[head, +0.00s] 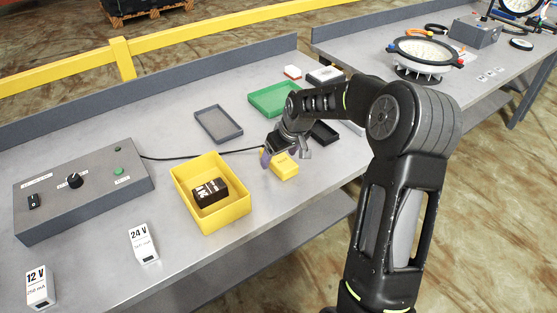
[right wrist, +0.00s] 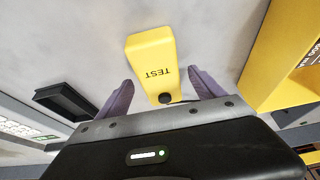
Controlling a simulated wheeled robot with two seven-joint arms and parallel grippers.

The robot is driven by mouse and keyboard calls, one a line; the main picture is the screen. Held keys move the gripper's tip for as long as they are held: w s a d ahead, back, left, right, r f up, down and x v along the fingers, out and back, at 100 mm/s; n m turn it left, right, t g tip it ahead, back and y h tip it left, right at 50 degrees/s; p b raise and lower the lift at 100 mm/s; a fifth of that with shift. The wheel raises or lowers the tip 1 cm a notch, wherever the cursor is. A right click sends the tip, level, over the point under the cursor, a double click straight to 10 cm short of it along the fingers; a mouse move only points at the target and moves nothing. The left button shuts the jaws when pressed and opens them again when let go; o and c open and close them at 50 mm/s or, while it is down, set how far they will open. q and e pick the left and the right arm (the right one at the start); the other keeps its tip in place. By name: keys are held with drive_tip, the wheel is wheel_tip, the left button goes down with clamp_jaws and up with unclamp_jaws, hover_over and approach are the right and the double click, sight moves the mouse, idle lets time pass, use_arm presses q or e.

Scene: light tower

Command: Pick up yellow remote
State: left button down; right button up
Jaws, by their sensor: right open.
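The yellow remote (head: 284,169) lies on the grey workbench, right of the yellow bin. In the right wrist view the remote (right wrist: 152,62) shows the word TEST and a black button, and lies partly between and beyond the fingertips. My right gripper (right wrist: 160,88) is open, with one purple finger on each side of the remote's near end. I cannot tell whether the fingers touch it. In the head view my right gripper (head: 280,155) is over the remote and hides part of it. My left gripper is not in view.
A yellow bin (head: 236,217) with a dark block (head: 209,193) stands close to the left. A grey tray (head: 218,125), a green tray (head: 272,99) and a black tray (head: 324,133) lie around. A control box (head: 85,188) and two white boxes, 24 V (head: 144,243) and 12 V (head: 39,288), stand left.

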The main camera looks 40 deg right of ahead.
sight(279, 158)
drive_tip(key=shift+c, duration=0.4)
drive_tip(key=c, duration=1.6)
drive_tip(key=shift+r, duration=0.15)
wheel_tip(279, 158, up, 10)
drive_tip(key=b, duration=0.1)
